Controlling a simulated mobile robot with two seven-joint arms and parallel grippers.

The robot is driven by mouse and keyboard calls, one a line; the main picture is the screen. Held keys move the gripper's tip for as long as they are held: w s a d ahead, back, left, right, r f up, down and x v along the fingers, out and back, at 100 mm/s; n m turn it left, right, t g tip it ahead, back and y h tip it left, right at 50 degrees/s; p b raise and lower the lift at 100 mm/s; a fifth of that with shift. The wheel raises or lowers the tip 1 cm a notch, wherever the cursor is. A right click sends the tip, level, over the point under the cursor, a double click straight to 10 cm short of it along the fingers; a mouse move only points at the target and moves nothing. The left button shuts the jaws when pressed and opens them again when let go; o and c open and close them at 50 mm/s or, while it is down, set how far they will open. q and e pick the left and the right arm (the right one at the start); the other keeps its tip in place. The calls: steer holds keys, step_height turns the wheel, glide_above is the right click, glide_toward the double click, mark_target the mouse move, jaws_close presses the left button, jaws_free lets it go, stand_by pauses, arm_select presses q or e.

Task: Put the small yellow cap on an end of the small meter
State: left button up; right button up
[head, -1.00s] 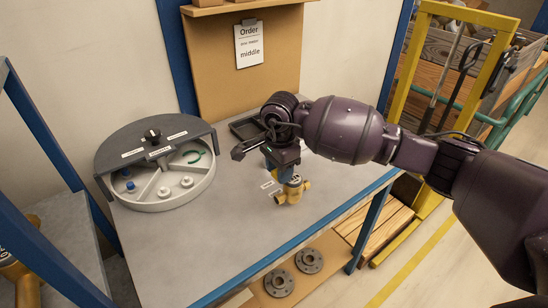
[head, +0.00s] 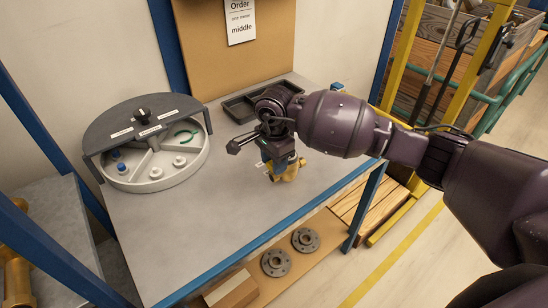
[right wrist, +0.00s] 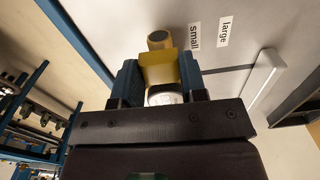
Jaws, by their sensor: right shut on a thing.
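The small meter (head: 290,172) is a brass-yellow body at the front right of the table. My right gripper (head: 277,164) is shut on it from above. In the right wrist view its brass body (right wrist: 160,70) is between the two blue fingers, with one round end (right wrist: 158,39) dark in the middle and a pale round face near the palm. I cannot tell whether the meter touches the table. I cannot make out a small yellow cap in any view. My left gripper is not in view.
A round grey dispenser (head: 150,183) with a dark half cover stands at the left, holding blue, white and green parts. A black tray (head: 238,113) lies behind my right gripper. Labels "small" (right wrist: 194,36) and "large" (right wrist: 224,31) are on the table. The table's middle is clear.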

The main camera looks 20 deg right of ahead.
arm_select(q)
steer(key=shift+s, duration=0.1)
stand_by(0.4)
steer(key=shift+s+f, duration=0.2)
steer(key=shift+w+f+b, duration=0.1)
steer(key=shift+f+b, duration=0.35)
arm_select(e)
steer(key=shift+f, duration=0.5)
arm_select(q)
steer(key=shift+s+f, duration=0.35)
arm_select(e)
steer(key=shift+f, duration=0.35)
arm_select(q)
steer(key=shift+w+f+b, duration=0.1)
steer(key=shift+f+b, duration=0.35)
steer(key=shift+b, duration=0.15)
arm_select(e)
steer(key=shift+f, duration=0.75)
steer(key=o, duration=0.8)
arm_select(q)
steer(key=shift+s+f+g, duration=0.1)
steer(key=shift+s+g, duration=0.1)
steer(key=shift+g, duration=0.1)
arm_select(e)
steer(key=o, duration=0.5)
